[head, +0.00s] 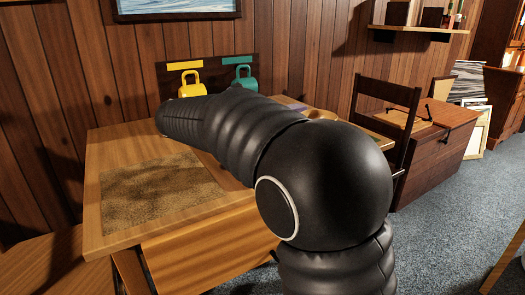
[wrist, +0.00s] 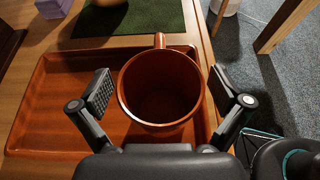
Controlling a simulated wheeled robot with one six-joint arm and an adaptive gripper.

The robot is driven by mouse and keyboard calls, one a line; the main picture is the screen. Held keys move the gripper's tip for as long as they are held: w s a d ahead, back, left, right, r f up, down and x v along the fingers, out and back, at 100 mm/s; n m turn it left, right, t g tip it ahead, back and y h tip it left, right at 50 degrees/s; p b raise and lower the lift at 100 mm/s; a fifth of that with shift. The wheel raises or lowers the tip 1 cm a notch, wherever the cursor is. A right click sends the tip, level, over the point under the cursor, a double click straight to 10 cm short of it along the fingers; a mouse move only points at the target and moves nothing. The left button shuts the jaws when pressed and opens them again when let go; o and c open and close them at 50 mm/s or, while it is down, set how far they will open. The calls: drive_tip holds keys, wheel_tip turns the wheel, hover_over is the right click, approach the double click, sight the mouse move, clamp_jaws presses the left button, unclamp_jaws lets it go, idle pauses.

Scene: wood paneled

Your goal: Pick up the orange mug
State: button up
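The orange mug (wrist: 161,88) stands upright in the wrist view, its open top toward the camera and its handle (wrist: 160,41) pointing to the top of the picture. It is at the right part of a reddish-brown wooden tray (wrist: 45,110). My gripper (wrist: 160,90) is open, one finger on each side of the mug, with a gap visible to the left finger and a smaller one to the right. In the head view my black arm hides the mug and my gripper.
A green mat (wrist: 140,15) and a purple block (wrist: 53,7) lie beyond the tray.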

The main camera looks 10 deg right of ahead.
drive_tip(key=c, duration=1.2)
drive_tip(key=shift+c, duration=0.3)
drive_tip(key=shift+r, duration=0.15)
